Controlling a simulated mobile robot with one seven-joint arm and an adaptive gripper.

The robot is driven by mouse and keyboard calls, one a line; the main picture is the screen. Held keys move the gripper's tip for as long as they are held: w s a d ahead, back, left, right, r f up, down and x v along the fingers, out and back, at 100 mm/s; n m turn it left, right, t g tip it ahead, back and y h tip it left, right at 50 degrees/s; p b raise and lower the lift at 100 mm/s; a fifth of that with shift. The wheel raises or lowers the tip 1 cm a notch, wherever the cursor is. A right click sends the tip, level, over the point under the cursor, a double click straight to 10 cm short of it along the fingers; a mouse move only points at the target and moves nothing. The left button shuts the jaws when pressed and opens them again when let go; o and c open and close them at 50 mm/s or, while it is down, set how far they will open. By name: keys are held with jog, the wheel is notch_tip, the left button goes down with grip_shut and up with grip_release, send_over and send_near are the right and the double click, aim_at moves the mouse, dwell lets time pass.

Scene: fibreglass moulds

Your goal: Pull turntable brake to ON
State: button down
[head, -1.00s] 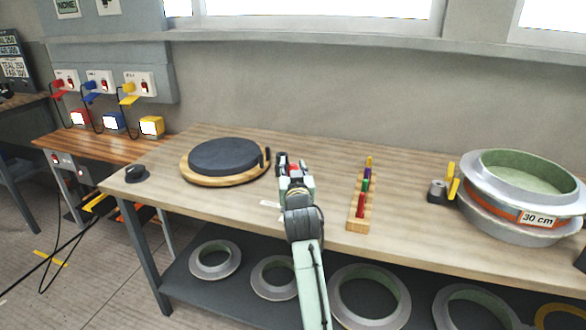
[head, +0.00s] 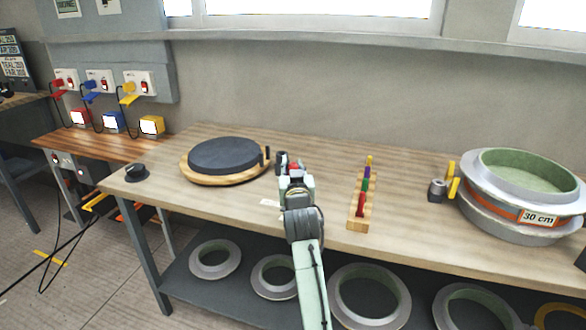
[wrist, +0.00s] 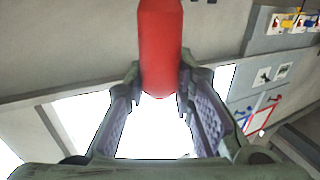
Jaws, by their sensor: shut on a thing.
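The turntable (head: 225,157) has a dark round top on a pale wooden base at the left of the workbench. A short dark post (head: 266,154) stands at its right edge. My gripper (head: 290,163) is just right of the turntable, low over the bench. In the wrist view, its fingers are shut on a red rounded handle (wrist: 160,45), which appears to be the brake lever's grip. The lever's lower part and any ON mark are hidden by my gripper and arm in the head view.
A wooden rack of coloured pegs (head: 359,212) stands right of my arm. A round mould marked 30 cm (head: 475,205) sits at the right end. A dark knob (head: 136,172) is at the bench's left corner. The bench between gripper and rack is mostly clear.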

jog(key=s+f+b, duration=0.1)
jog(key=b, duration=0.2)
jog(key=shift+a+t, duration=0.2)
jog(key=shift+t, duration=0.2)
jog(key=s+n+t+b, duration=0.1)
jog(key=b, duration=0.3)
jog(key=s+a+n+t+y+b, duration=0.1)
jog(key=s+t+b, duration=0.1)
jog(key=b, duration=0.2)
jog(key=shift+s, duration=0.2)
